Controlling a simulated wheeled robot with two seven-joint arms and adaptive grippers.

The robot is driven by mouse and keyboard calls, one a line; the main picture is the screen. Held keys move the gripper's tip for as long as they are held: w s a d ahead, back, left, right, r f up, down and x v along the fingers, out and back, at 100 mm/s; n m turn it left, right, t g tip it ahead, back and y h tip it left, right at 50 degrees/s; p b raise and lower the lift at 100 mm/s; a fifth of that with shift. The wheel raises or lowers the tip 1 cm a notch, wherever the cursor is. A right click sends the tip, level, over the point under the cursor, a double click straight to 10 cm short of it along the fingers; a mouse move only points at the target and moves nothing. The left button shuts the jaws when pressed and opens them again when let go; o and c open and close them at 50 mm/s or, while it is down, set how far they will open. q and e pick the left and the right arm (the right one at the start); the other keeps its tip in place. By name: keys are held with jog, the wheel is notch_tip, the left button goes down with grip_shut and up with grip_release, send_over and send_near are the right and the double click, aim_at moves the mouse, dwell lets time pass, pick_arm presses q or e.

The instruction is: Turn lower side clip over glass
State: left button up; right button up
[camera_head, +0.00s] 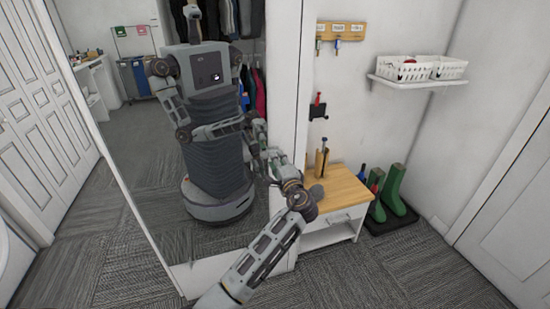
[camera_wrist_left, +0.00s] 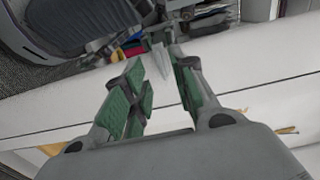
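The mirror glass (camera_head: 150,235) is a tall pane in the head view, showing a reflection of me and the room. A white frame edge (camera_head: 284,80) runs down its right side. My left gripper (camera_head: 272,160) is at the lower part of this right edge, in front of the glass. In the left wrist view the gripper (camera_wrist_left: 158,68) has its green-padded fingers apart. A small pale pointed piece (camera_wrist_left: 159,60) shows between the fingertips; I cannot tell whether it is the clip or whether it is touched. In the head view the clip is not discernible behind the gripper. My right gripper is not directly in view.
A wooden-topped cabinet (camera_head: 342,190) stands just right of the mirror, close to my left arm. Green boots (camera_head: 394,190) stand on a dark tray beside it. A wall shelf (camera_head: 415,82) holds white baskets. Open carpet (camera_head: 400,270) lies in front.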

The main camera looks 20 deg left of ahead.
pick_arm(q)
jog(key=shift+v, duration=1.6)
